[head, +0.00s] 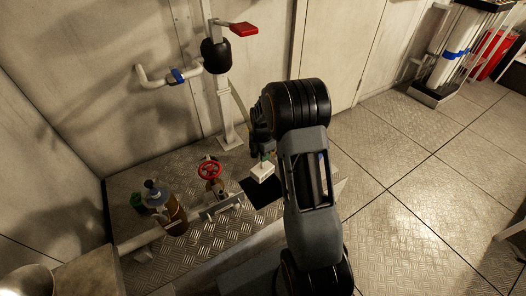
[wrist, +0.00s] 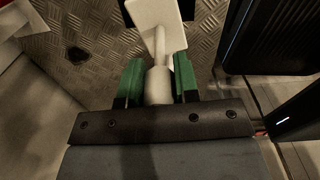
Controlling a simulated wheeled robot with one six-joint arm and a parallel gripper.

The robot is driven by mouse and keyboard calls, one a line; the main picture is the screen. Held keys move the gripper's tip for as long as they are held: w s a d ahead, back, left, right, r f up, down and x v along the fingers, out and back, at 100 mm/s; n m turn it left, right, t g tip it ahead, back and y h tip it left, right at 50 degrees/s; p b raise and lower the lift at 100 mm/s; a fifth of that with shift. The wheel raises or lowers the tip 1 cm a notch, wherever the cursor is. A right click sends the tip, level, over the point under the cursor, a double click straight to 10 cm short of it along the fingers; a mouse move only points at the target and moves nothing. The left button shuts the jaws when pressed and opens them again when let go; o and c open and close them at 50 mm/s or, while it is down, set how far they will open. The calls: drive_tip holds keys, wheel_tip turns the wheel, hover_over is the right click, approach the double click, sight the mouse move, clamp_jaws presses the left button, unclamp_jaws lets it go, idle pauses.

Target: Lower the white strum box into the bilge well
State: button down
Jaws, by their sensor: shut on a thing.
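The white strum box (head: 262,173) is a pale block with a neck. It hangs under my gripper (head: 265,157), whose green fingers are shut on the neck. In the wrist view my gripper (wrist: 158,80) grips the pale neck, and the flat white box (wrist: 155,12) extends past the fingertips, cut off by the top edge. The bilge well (head: 263,194) is a dark square opening in the tread-plate floor. In the head view the box overlaps the well's far edge; its height above the floor is hard to tell. My arm hides the ground to the right of the well.
A red valve wheel (head: 209,170) on pipework stands just left of the well. An amber bottle (head: 174,219) and a green bottle (head: 137,202) stand farther left. A white post (head: 226,115) rises behind the well. Open tiled floor (head: 420,200) lies to the right.

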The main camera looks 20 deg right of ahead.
sight(263, 168)
drive_tip(key=n, duration=0.3)
drive_tip(key=w+d+n, duration=0.1)
drive_tip(key=n, duration=0.1)
drive_tip(key=shift+f, duration=0.25)
drive_tip(key=shift+w+f+n, duration=0.1)
drive_tip(key=shift+f+n, duration=0.15)
drive_tip(key=shift+n, duration=0.35)
wheel_tip(263, 168, down, 10)
drive_tip(key=b, duration=0.8)
wheel_tip(263, 168, down, 18)
drive_tip(key=b, duration=0.7)
drive_tip(key=shift+f, duration=0.9)
drive_tip(key=c, duration=0.8)
unclamp_jaws()
